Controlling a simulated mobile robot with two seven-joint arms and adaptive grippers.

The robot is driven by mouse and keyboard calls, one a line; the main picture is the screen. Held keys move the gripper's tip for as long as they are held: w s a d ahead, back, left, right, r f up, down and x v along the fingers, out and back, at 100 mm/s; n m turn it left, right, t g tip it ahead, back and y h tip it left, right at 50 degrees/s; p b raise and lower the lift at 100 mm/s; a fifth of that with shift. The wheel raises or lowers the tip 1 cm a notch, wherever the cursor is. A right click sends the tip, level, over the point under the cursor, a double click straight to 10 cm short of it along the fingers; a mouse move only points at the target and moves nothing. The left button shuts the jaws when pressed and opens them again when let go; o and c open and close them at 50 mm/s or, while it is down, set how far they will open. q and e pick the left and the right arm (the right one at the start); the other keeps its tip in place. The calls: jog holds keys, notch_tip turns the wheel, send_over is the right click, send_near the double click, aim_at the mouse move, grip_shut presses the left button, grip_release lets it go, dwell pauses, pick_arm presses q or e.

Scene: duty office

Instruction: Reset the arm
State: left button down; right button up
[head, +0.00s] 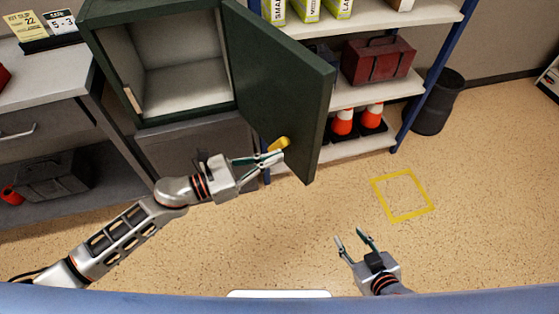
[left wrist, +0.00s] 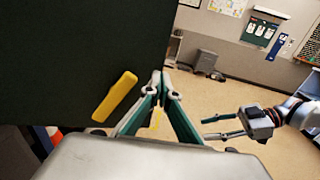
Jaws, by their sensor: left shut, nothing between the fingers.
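My left gripper (head: 272,157) is shut and empty, close beside the yellow handle (head: 279,144) of the dark green cabinet door (head: 275,80). In the left wrist view its fingertips (left wrist: 162,76) meet, and the handle (left wrist: 115,97) lies to their left on the door face (left wrist: 70,60), apart from the fingers. The door stands open. The cabinet (head: 180,65) looks empty apart from a small pale item at its left inner edge. My right gripper (head: 350,236) is open and empty above the floor, lower right; it also shows in the left wrist view (left wrist: 206,128).
A blue-framed shelf (head: 345,95) with a red toolbox (head: 378,60) and orange cones (head: 342,122) stands behind the door. A black bin (head: 438,103) is right of it. A grey counter (head: 40,70) is at left. Floor around a yellow taped square (head: 403,195) is clear.

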pick_arm(q)
jog(key=s+b+v, duration=0.1)
jog(key=v, duration=0.8)
jog(key=shift+s+d+b, duration=0.2)
jog(key=shift+d+b, duration=0.1)
jog(key=shift+b, duration=0.05)
pick_arm(e)
jog(key=shift+w+d+f, duration=0.1)
jog(key=shift+w+f, duration=0.1)
jog(key=shift+f, duration=0.75)
